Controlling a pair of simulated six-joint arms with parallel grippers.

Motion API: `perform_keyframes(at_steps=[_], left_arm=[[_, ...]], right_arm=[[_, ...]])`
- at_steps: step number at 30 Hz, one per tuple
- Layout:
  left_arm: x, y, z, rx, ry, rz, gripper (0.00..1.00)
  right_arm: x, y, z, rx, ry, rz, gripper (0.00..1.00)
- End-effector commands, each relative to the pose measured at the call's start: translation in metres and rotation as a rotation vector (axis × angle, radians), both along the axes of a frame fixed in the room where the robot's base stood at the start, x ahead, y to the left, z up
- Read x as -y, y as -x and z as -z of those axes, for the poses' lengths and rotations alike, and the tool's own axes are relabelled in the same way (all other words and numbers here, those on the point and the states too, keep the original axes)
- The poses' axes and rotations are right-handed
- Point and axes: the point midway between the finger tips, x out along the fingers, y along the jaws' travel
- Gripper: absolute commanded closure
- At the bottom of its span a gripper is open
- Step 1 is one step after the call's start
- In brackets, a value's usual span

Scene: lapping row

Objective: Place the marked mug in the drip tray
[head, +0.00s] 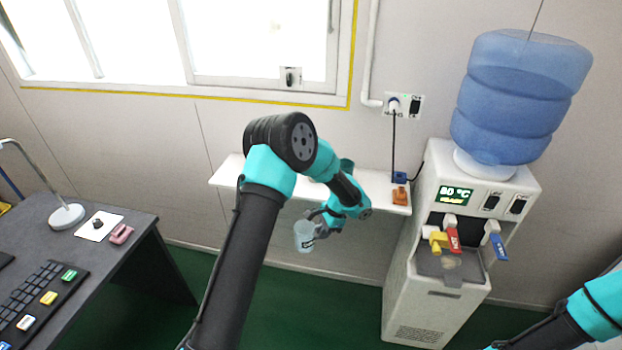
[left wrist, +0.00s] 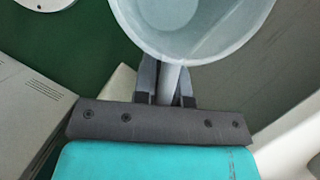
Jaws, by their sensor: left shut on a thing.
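A pale, see-through mug (head: 304,236) with a dark mark on its side hangs in the air in front of the wall shelf. My left gripper (head: 320,222) is shut on it. In the left wrist view the mug (left wrist: 190,25) shows its open mouth and empty inside, with its handle between the fingers of my left gripper (left wrist: 168,88). The drip tray (head: 428,266) is in the recess of the water dispenser, to the right of and apart from the mug. A pale round patch shows on the tray; I cannot tell what it is. My right gripper is out of view.
The dispenser (head: 418,225) has yellow, red and blue taps over the tray and a blue bottle (head: 520,95) on top. A narrow white shelf (head: 228,172) runs along the wall behind my left arm. A dark desk (head: 120,262) stands at left.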

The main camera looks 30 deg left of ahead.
Motion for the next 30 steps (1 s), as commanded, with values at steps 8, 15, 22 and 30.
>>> perform_keyframes(at_steps=[8,15,22,30], left_arm=[[-0.035,0.005,-0.066,0.003,-0.001,0.553,1.00],[-0.054,0.016,-0.113,0.003,-0.001,0.994,1.00],[-0.061,0.025,-0.141,0.002,0.000,1.275,1.00],[-0.061,0.027,-0.145,-0.001,0.002,1.334,1.00]], right_arm=[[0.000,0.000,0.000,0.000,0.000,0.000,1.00],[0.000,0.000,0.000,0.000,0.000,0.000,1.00],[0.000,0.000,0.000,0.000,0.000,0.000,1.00],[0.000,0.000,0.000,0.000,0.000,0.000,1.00]])
